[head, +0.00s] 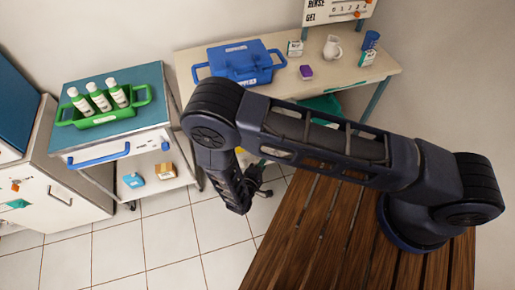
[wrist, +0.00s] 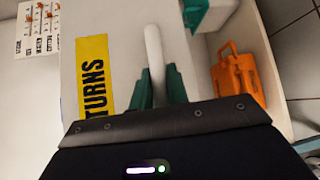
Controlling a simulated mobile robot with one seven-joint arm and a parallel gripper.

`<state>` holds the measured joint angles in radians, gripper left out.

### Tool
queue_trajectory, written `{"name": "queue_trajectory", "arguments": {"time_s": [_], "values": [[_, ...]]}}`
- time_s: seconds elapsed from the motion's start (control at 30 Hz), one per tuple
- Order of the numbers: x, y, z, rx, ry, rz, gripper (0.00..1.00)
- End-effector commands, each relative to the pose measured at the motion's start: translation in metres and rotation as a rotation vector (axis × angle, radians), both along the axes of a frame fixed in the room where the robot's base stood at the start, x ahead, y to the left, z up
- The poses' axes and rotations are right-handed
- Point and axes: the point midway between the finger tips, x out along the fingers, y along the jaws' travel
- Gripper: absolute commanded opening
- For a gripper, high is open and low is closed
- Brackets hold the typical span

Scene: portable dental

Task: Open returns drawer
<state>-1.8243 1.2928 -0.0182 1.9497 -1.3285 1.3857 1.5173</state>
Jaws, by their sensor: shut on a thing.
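The returns drawer (wrist: 122,45) shows in the wrist view as a pale front. It bears a yellow label (wrist: 92,78) on which "TURNS" can be read. Its white bar handle (wrist: 153,45) lies between the green fingers of my gripper (wrist: 161,76), which is shut on it. In the head view my gripper (head: 254,183) is low beside the desk, partly behind my arm. The drawer front is mostly hidden there, and I cannot tell how far it stands out.
An orange case (wrist: 238,78) and a teal item (wrist: 205,14) are right of the drawer front in the wrist view. The desk (head: 375,68) holds a blue case (head: 240,62). A cart (head: 110,135) with a green bottle caddy (head: 104,118) stands left. Tiled floor is clear in front.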

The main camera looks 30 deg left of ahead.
Motion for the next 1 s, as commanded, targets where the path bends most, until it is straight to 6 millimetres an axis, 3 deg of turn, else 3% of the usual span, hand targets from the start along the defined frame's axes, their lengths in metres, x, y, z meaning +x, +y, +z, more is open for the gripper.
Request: {"name": "queue_trajectory", "arguments": {"time_s": [0.1,0.33,0.87,0.9,1.0], "values": [[-0.022,-0.021,0.000,-0.003,0.000,0.002,0.00],[-0.047,-0.046,0.000,-0.001,0.001,0.002,0.00],[-0.055,-0.054,0.000,0.001,0.002,0.000,0.00],[-0.055,-0.054,0.000,0.001,0.002,0.000,0.22],[-0.055,-0.054,0.000,0.001,0.001,0.000,0.38]]}}
